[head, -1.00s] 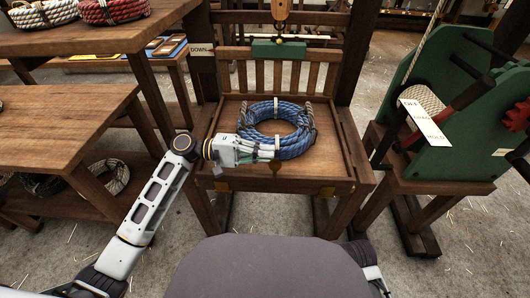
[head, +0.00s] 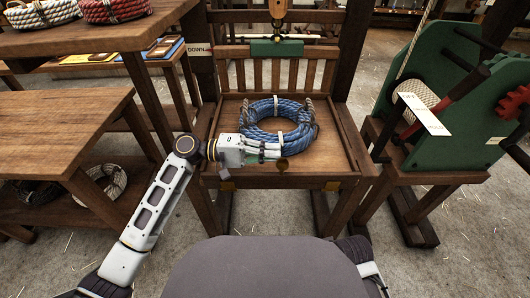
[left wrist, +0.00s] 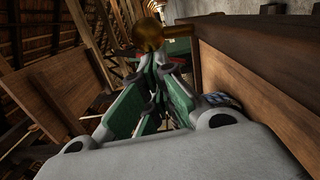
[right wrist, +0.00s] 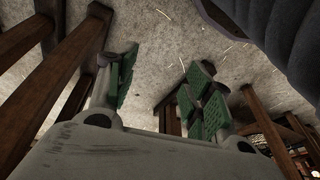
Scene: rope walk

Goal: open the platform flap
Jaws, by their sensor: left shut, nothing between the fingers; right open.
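The wooden platform (head: 215,160) carries a coil of blue rope (head: 276,134). Its front board, which appears to be the flap (head: 275,184), stands upright, with brass fittings low on its face. A round brass knob (head: 282,165) is at the board's top middle. My left gripper (head: 279,150) is shut and empty, just beside the knob; contact cannot be told. In the left wrist view the knob (left wrist: 148,34) is just beyond the green fingertips, and the board (left wrist: 245,75) is on the right. My right gripper (right wrist: 160,80) is open and empty above the floor in the right wrist view.
A workbench (head: 60,120) with a lower shelf of coils stands at left. A green-sided winch (head: 460,125) with a red handle stands at right. A slatted back (head: 280,75) rises behind the coil. Bare floor shows between the stands.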

